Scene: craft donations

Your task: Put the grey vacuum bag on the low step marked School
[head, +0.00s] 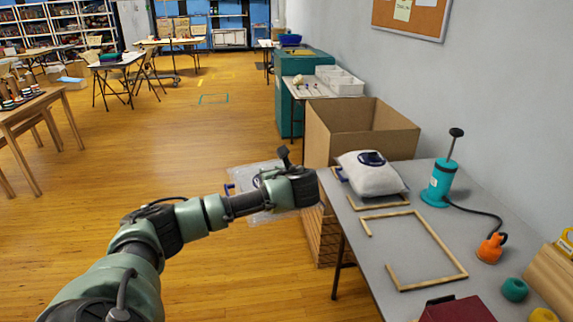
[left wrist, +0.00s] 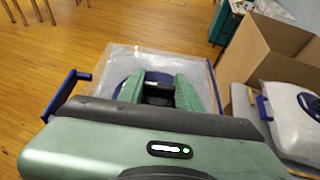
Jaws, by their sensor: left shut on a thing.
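My left gripper (head: 270,182) is shut on a pale grey, partly see-through vacuum bag (head: 240,178), held in the air left of the grey table. In the left wrist view the bag (left wrist: 200,66) spreads around the green fingers (left wrist: 159,88), with a dark blue round valve between them and a blue bar at its left side. My wrist hides part of the bag in the head view. A second, plumper whitish bag (head: 369,178) with a dark blue valve lies on the table. I cannot make out a step marked School. My right gripper is not in view.
The grey table (head: 400,240) holds wooden frames (head: 421,281), a teal pump (head: 440,183) with an orange nozzle, and a dark red item. An open cardboard box (head: 355,132) stands beyond it, near a teal cabinet (head: 291,105). The wooden floor at left is mostly clear.

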